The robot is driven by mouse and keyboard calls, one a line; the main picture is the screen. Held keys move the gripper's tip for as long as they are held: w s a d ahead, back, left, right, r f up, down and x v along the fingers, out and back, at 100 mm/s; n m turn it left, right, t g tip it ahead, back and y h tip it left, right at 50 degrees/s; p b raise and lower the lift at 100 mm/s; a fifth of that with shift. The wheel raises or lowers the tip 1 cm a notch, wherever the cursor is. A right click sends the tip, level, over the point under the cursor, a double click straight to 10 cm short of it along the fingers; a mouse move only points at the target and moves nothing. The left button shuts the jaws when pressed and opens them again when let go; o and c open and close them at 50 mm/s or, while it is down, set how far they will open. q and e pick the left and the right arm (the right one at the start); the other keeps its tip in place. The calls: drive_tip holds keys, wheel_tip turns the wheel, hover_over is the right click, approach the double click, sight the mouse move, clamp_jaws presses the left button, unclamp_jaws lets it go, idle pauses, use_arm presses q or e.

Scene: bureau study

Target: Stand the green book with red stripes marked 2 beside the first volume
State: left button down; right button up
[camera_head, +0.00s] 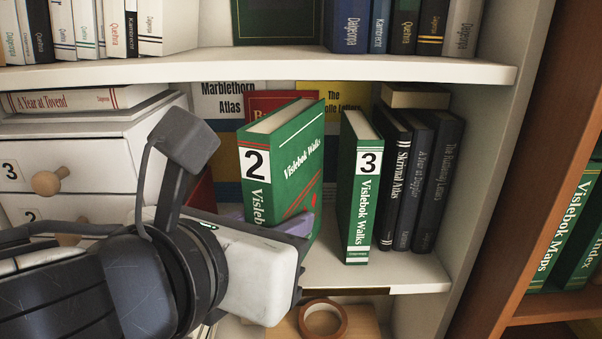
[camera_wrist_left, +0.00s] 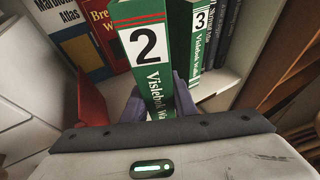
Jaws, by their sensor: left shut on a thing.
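The green book marked 2 (camera_head: 282,165), titled Vislebok Walks with red stripes on its spine, is held at the lower shelf, slightly tilted. My left gripper (camera_head: 268,215) is shut on its lower part; the purple fingers also show on both sides of the spine in the left wrist view (camera_wrist_left: 160,108). The green book marked 3 (camera_head: 360,190) stands upright to its right, with a gap between them, and also shows in the left wrist view (camera_wrist_left: 205,40). I cannot make out the first volume. My right gripper is in neither view.
Dark books (camera_head: 420,180) stand right of volume 3. A red book (camera_head: 270,103) and the Marblethorn Atlas (camera_head: 225,100) stand behind. White drawers (camera_head: 75,165) with wooden knobs are at the left. A brown tape roll (camera_head: 323,320) lies below. More green books (camera_head: 565,235) stand at the far right.

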sight(300, 197)
use_arm(q)
drive_tip(key=shift+w+d+r+p, duration=0.1)
drive_tip(key=shift+w+r+p, duration=0.15)
drive_tip(key=shift+r+p, duration=0.35)
drive_tip(key=shift+w+d+f+p, duration=0.15)
drive_tip(key=shift+w+f+p, duration=0.15)
drive_tip(key=shift+p, duration=0.2)
drive_tip(key=w, duration=0.1)
drive_tip(key=w+d, duration=0.1)
drive_tip(key=w+b, duration=0.1)
drive_tip(key=w, duration=0.1)
drive_tip(key=shift+d+f, duration=0.25)
drive_tip(key=shift+d, duration=0.1)
drive_tip(key=shift+w+d, duration=0.2)
drive_tip(key=shift+w, duration=0.35)
drive_tip(key=shift+f, duration=1.7)
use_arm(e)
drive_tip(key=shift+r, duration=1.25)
use_arm(q)
drive_tip(key=shift+f, duration=0.15)
drive_tip(key=c, duration=1.4)
unclamp_jaws()
drive_tip(key=shift+f, duration=0.15)
drive_tip(key=shift+c, duration=0.2)
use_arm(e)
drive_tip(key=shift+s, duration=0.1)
